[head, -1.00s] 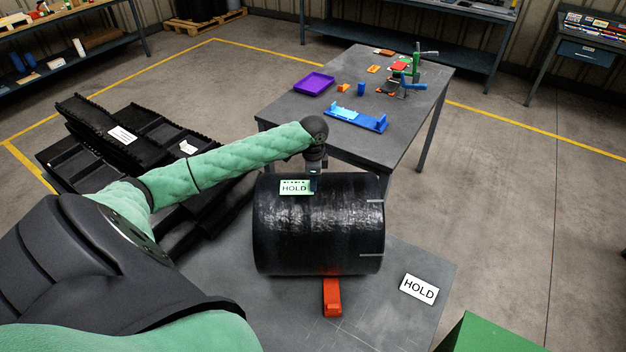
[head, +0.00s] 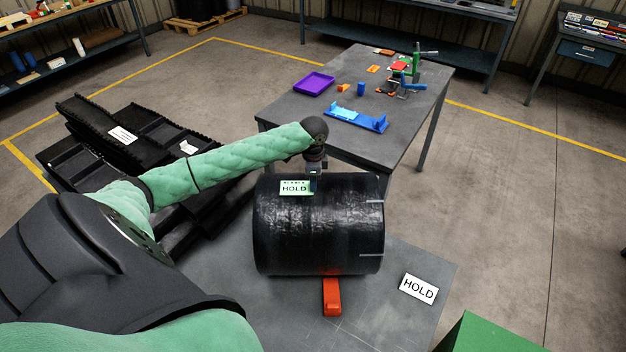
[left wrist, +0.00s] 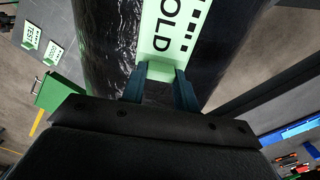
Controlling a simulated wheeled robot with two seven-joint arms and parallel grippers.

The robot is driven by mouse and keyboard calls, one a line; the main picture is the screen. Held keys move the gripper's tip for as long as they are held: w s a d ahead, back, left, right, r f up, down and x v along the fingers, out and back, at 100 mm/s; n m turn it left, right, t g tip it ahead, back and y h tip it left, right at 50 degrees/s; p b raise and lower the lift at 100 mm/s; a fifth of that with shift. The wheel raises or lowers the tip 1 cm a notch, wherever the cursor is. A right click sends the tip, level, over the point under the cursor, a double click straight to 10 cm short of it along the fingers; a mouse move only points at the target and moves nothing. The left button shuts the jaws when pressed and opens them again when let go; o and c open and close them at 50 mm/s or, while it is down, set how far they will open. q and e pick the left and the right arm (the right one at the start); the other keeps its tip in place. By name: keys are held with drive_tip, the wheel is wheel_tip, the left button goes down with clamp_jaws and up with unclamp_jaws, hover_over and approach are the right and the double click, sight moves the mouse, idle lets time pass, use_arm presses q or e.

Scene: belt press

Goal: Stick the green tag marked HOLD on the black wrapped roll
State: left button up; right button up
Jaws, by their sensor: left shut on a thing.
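The black wrapped roll (head: 325,235) lies on its side on the near grey table, shiny and dark; it also fills much of the left wrist view (left wrist: 110,45). The green tag marked HOLD (head: 295,188) is at the roll's upper left, facing up. In the left wrist view the tag (left wrist: 172,28) lies over the roll's surface, its near edge between my fingers. My left gripper (left wrist: 160,75) is shut on that edge; in the head view it (head: 312,182) is at the roll's far upper side. I cannot tell whether the tag touches the roll. My right gripper is not in view.
A white tag marked HOLD (head: 418,288) lies on the near table (head: 390,320), right of the roll. A red block (head: 332,297) sits at the roll's front. A farther table (head: 290,110) holds a purple tray (head: 314,84) and a blue holder (head: 356,118).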

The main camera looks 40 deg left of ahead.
use_arm(q)
drive_tip(key=o, duration=1)
drive_tip(key=shift+r, duration=0.1)
